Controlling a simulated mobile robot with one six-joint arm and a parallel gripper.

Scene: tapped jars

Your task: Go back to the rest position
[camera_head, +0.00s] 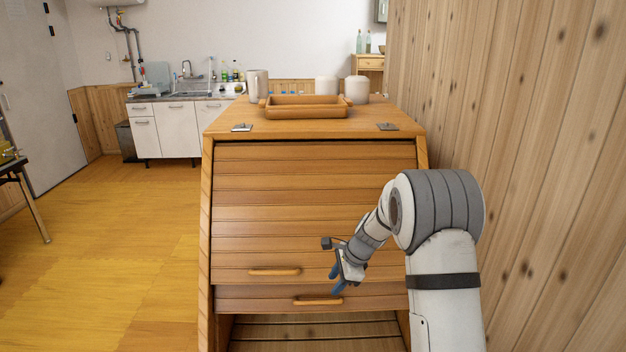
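My gripper (337,279) is in front of the slatted front of a wooden cabinet (312,205), just above its lower handle (318,301) and to the right of its upper handle (274,271). The gripper's blue fingertips point down and appear small. I cannot tell whether they are apart or together, or whether they touch the handle. My arm comes in from the lower right and bends down toward the cabinet. The space below the slatted front is open and shows a slatted floor (315,333).
A wooden tray (306,112) lies on the cabinet top, with a grey jar (257,85) and two pale jars (357,89) behind it. A wooden wall (530,150) stands close on the right. Open floor (110,240) lies to the left. A sink counter (176,130) stands at the back.

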